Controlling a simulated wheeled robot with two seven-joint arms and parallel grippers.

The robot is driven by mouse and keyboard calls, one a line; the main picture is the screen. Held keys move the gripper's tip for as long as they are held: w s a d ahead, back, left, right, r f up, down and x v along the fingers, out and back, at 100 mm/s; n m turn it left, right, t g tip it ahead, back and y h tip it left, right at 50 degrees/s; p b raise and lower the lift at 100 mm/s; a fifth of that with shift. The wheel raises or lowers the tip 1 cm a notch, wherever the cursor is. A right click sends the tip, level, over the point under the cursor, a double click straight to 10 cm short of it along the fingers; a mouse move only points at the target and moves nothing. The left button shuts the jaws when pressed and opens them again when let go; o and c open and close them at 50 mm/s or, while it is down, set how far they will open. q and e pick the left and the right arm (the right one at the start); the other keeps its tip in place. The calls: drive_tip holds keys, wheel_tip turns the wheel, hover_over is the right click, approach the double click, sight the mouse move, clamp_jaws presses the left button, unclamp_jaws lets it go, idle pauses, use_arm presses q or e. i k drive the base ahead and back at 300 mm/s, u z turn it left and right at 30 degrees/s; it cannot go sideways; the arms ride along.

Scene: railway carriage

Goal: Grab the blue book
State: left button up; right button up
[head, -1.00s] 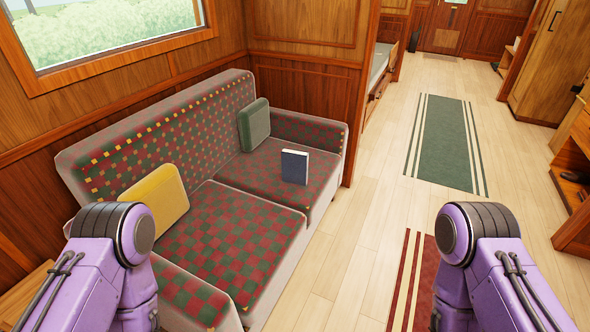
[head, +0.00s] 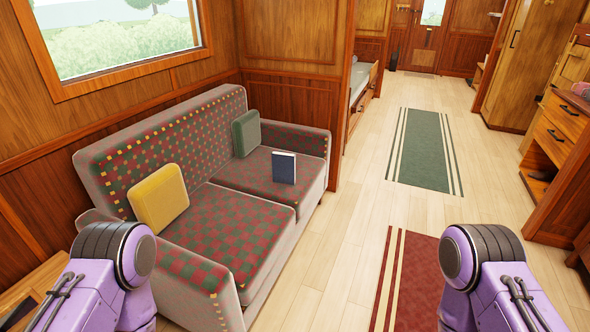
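The blue book (head: 284,168) stands upright on the right-hand seat cushion of the checkered sofa (head: 228,228), near that cushion's front edge. Its dark blue cover faces me. In the head view only purple links of my two arms show, at the lower left and lower right. Both grippers are out of the picture. Nothing covers the book.
A yellow cushion (head: 159,198) and a green cushion (head: 246,133) lean on the sofa's back. Light wooden floor is open right of the sofa, with a red rug (head: 410,280) and a green rug (head: 425,150). A wooden drawer cabinet (head: 560,135) stands at the right.

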sight(283, 163)
drive_tip(key=z, duration=0.7)
drive_tip(key=i, duration=2.1)
drive_tip(key=u, duration=0.35)
